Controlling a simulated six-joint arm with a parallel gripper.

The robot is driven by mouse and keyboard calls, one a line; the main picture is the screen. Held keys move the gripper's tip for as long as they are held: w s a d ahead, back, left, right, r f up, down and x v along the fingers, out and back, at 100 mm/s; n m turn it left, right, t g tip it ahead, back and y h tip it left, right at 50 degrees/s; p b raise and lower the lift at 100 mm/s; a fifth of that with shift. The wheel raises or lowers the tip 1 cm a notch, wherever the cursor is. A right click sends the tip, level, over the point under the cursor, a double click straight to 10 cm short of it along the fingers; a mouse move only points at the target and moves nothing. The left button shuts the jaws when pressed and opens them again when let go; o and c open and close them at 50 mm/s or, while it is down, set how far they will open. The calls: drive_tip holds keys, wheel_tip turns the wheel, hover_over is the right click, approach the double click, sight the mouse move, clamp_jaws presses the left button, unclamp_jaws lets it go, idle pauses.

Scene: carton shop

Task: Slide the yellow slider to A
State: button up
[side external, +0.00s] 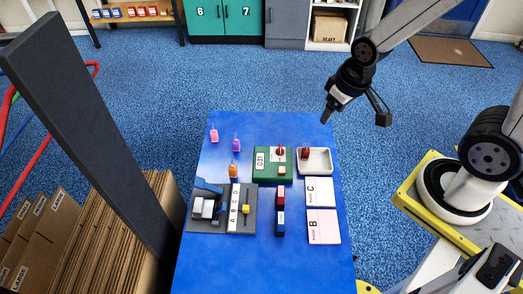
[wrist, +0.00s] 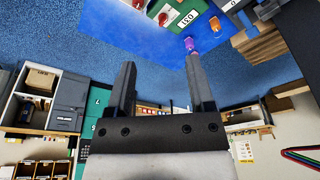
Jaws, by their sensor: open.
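The yellow slider (side external: 246,208) sits partway along a track on a dark grey panel (side external: 250,226), in the side view. A white strip with the letters A, B, C and D (side external: 234,207) runs beside the track, with A at the near end. The slider stands around the middle of the strip; I cannot tell exactly at which letter. My gripper (side external: 328,114) is raised beyond the table's far right corner, well away from the slider. In the wrist view my gripper (wrist: 160,68) has its fingers apart with nothing between them. The slider does not show there.
A dark post (side external: 90,130) rises at left. The near table end is clear.

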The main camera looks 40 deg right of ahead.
drive_tip(key=shift+c, duration=0.3)
drive_tip(key=m+g, duration=0.3)
drive_tip(key=m, duration=0.6)
approach(246, 207)
drive_tip(key=shift+d+f, duration=0.15)
drive_tip(key=shift+d, duration=0.15)
drive_tip(key=shift+s+a+f, duration=0.2)
drive_tip(key=shift+a+f, duration=0.2)
drive_tip(key=shift+f, duration=0.1)
drive_tip(key=shift+f, duration=0.15)
drive_tip(key=shift+f, duration=3.75)
